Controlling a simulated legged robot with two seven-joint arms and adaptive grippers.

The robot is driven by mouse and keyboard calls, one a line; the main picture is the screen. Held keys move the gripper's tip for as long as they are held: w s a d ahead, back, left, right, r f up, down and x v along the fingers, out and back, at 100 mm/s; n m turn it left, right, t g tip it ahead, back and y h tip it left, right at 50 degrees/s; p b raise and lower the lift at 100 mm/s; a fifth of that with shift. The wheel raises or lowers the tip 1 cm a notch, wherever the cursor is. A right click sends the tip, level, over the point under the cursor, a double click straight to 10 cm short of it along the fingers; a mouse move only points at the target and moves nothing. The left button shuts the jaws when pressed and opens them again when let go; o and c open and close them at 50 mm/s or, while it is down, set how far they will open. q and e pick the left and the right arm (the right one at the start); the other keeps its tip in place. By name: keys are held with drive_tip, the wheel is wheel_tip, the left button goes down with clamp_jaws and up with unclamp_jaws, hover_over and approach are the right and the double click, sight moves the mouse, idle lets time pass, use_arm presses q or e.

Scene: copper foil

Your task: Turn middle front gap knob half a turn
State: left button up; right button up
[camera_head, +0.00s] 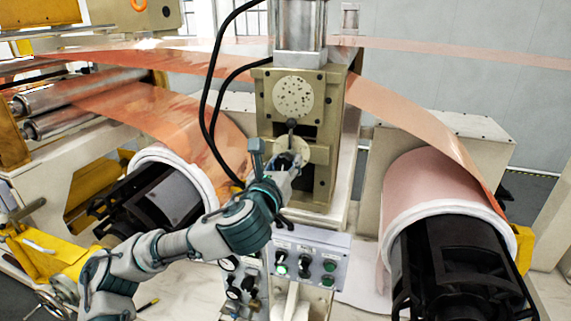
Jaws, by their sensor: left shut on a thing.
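My left gripper (287,167) reaches in from the lower left to the front of the beige machine block in the middle. It is shut on a small dark knob at the front of that block; the fingers hide most of the knob. A small dark fitting (291,124) stands between the two discs. My right gripper is not in view.
A grey control panel (310,258) with several buttons is below the gripper. Black cables (207,90) hang left of the block.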

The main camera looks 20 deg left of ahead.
use_arm(q)
drive_tip(key=shift+f, duration=0.25)
drive_tip(key=o, duration=1.1)
drive_tip(key=shift+o, duration=0.2)
drive_tip(key=shift+w+r, duration=0.1)
drive_tip(key=shift+w, duration=0.05)
drive_tip(key=s, duration=1.1)
drive_tip(key=shift+s+a, duration=0.3)
drive_tip(key=shift+s, duration=0.1)
